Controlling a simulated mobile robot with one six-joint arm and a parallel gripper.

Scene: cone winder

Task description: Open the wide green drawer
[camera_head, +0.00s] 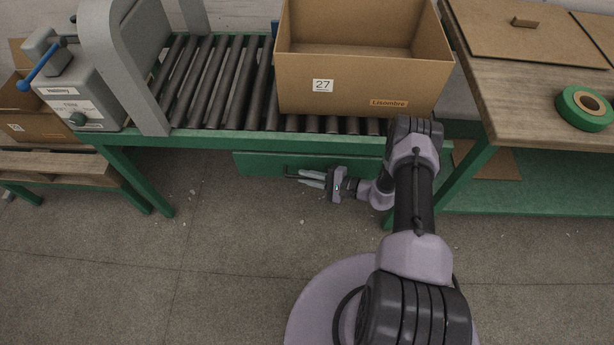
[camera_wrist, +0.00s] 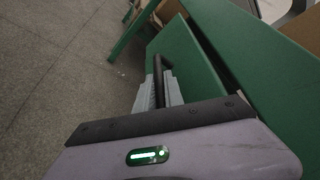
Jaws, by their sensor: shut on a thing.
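The wide green drawer (camera_head: 262,162) sits under the roller conveyor table. Its front also shows in the wrist view (camera_wrist: 190,62). A dark bar handle (camera_head: 300,177) stands out from the drawer front, and in the wrist view the handle (camera_wrist: 164,65) runs between my fingers. My gripper (camera_head: 308,179) is shut on the handle, with its fingers on either side of the bar in the wrist view (camera_wrist: 158,90). In the wrist view a narrow dark gap shows between the drawer front and the table's green edge. The drawer's inside is not visible.
A cardboard box (camera_head: 365,75) marked 27 stands on the rollers (camera_head: 215,85) above the drawer. The green table leg (camera_head: 135,180) is to the left. A wooden bench (camera_head: 535,95) with a green tape roll (camera_head: 585,108) is at right. The floor (camera_head: 180,260) in front of the drawer is clear at left.

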